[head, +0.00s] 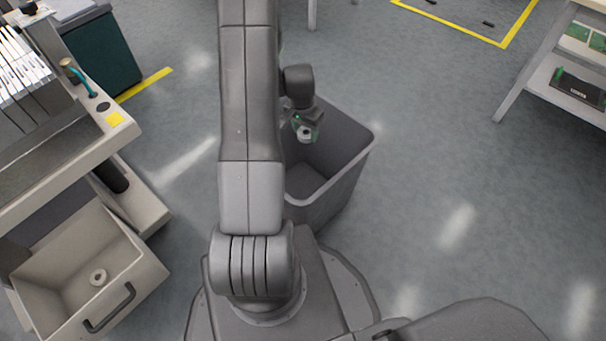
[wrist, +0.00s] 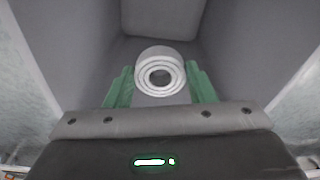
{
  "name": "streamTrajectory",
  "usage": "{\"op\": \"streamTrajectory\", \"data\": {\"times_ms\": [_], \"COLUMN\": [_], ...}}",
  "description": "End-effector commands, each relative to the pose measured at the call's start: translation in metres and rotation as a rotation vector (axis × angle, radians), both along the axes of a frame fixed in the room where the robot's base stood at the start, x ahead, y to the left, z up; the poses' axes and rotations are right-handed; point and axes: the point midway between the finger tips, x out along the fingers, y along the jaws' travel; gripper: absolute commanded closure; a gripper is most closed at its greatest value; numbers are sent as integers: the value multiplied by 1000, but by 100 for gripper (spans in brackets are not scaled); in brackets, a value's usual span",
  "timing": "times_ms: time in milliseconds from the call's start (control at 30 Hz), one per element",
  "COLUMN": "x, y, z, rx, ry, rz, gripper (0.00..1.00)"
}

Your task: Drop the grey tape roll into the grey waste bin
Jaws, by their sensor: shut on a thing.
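The grey tape roll (wrist: 146,57) is held between the green fingers of my gripper (wrist: 160,85) in the wrist view. In the head view my gripper (head: 305,131) hangs over the open top of the grey waste bin (head: 348,180), with the tape roll (head: 305,134) small at its tip. The bin's inner walls (wrist: 230,55) surround the roll in the wrist view. My arm hides the bin's left part in the head view. How far the roll is above the bin's floor cannot be told.
A shelf (head: 545,80) is at the upper right. The floor right of the bin is clear.

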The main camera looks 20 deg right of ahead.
Motion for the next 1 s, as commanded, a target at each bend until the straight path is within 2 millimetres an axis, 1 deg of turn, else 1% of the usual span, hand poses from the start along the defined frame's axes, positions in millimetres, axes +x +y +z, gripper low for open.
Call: {"op": "streamTrajectory", "data": {"times_ms": [33,100,367,400,467,500,767,833,933,1000], "x": [0,0,0,0,0,0,0,0,0,-1], "y": [0,0,0,0,0,0,0,0,1,2], "z": [-7,-10,-10,-10,-10,-10,-9,-7,4,16], "rx": [0,0,0,0,0,0,0,-1,-1,-1], "ry": [0,0,0,0,0,0,0,-1,-2,-2], "rz": [0,0,1,1,1,1,1,1,2,2], "gripper": [72,72,72,45,33,25,25,25,25,25]}}
